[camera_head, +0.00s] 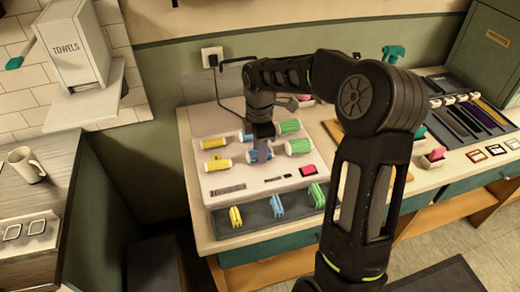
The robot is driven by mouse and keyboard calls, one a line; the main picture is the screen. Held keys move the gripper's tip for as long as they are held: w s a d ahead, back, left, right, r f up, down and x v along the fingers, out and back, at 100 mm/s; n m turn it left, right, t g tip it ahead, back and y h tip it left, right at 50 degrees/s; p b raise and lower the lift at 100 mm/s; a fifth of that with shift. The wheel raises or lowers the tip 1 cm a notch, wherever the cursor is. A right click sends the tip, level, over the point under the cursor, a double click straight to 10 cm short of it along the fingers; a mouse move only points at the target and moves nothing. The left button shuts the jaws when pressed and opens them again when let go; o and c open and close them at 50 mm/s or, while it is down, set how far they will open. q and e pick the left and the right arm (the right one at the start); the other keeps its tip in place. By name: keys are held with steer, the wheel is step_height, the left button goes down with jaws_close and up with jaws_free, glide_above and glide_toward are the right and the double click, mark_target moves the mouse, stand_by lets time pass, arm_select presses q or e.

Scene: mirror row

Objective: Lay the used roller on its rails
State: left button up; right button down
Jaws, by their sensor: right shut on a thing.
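My right gripper (262,146) reaches down over the white roller base (245,182) on the table. It is shut on a blue roller (255,157), low over the middle of the base. The gripper hides part of this roller, and I cannot tell whether it touches the base. Yellow rollers (217,163) lie on the left side of the base and green rollers (297,146) on the right. Another blue part (248,136) shows behind the gripper, partly hidden. My left gripper is not in view.
A dark tray (300,208) with yellow, blue and green clips lies along the front of the base. A red button (308,170) sits at the base's front right. My right arm hides the table's middle.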

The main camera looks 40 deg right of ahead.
steer(key=c, duration=1)
jaws_free()
steer(key=shift+o, duration=0.3)
steer(key=shift+o, duration=1.2)
steer(key=shift+r+p, duration=2.75)
steer(key=shift+r, duration=0.8)
